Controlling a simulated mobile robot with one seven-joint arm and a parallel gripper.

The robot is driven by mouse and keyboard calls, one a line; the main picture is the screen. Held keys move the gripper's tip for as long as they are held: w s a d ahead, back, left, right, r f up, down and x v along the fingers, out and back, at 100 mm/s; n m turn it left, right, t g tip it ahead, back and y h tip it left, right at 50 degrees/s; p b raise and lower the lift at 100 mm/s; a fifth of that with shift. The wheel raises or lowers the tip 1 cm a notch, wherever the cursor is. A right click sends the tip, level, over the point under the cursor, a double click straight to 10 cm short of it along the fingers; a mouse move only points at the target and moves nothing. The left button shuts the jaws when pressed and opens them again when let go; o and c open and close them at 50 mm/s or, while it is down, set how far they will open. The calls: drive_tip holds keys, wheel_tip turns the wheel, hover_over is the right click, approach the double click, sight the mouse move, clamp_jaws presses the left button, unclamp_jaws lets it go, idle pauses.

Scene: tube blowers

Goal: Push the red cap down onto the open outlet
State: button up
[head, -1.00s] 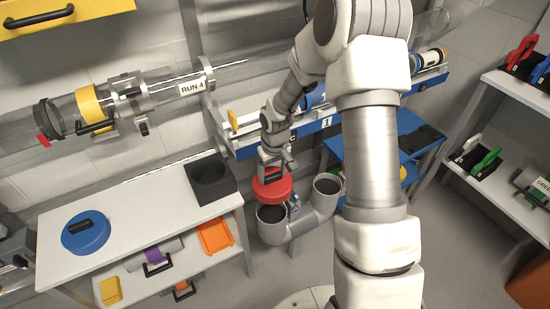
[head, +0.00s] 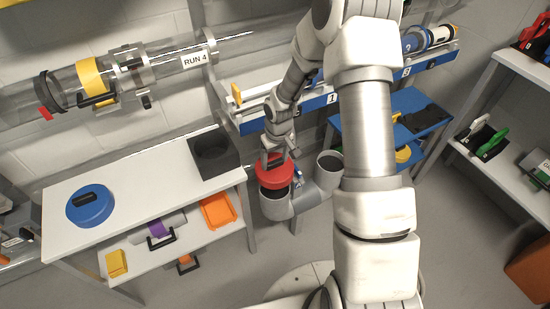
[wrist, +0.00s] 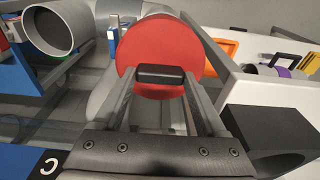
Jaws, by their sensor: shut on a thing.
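The red cap (head: 275,173) is a round disc with a black handle (wrist: 160,75) on top. My gripper (head: 271,160) is shut on this handle, and the wrist view shows a finger on each side of it. In the head view the cap overlaps the back of the left grey outlet (head: 276,209). A dark strip of its opening shows in front of the cap. The cap looks slightly above the rim; contact cannot be told. The right outlet (head: 330,162) of the same grey pipe is open, and shows in the wrist view too (wrist: 58,28).
A white bench (head: 140,185) stands left, with a blue lid (head: 90,207) and a black square holder (head: 214,152) on it. A blue rail (head: 290,115) runs behind my gripper. A blue table (head: 405,107) and white shelves (head: 500,165) are right. The floor in front is open.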

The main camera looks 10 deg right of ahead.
drive_tip(key=shift+f+b, duration=3.65)
drive_tip(key=shift+f, duration=1.5)
drive_tip(key=shift+f, duration=0.25)
drive_tip(key=o, duration=1.3)
drive_tip(key=shift+o, duration=0.2)
drive_tip(key=shift+r, duration=0.15)
wheel_tip(320, 180, up, 17)
drive_tip(key=s+p, duration=0.2)
drive_tip(key=p, duration=0.4)
drive_tip(key=shift+d, duration=0.25)
